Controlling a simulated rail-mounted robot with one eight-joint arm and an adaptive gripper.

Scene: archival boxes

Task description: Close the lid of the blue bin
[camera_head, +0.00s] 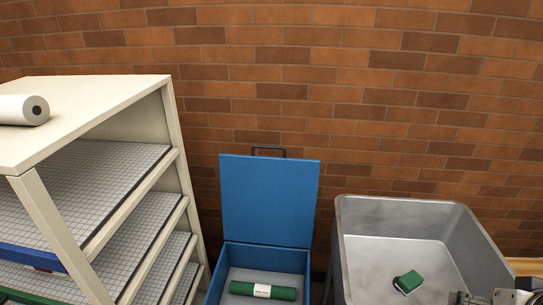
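The blue bin (227,261) stands at the bottom centre, its lower part cut off by the frame edge. Its lid (269,200) is open and stands upright at the back, with a dark handle (268,150) on its top edge. A green roll with a white label (263,291) lies inside the bin. Part of my gripper (467,298) shows at the bottom right corner, by the grey metal tub and well to the right of the bin. It is mostly cut off, so its fingers cannot be read.
A grey metal tub (352,215) stands right of the bin and holds a green block (408,282). A cream shelf unit (100,92) with grid-patterned shelves stands at the left, with a white roll (20,110) on top. A brick wall (300,70) is behind.

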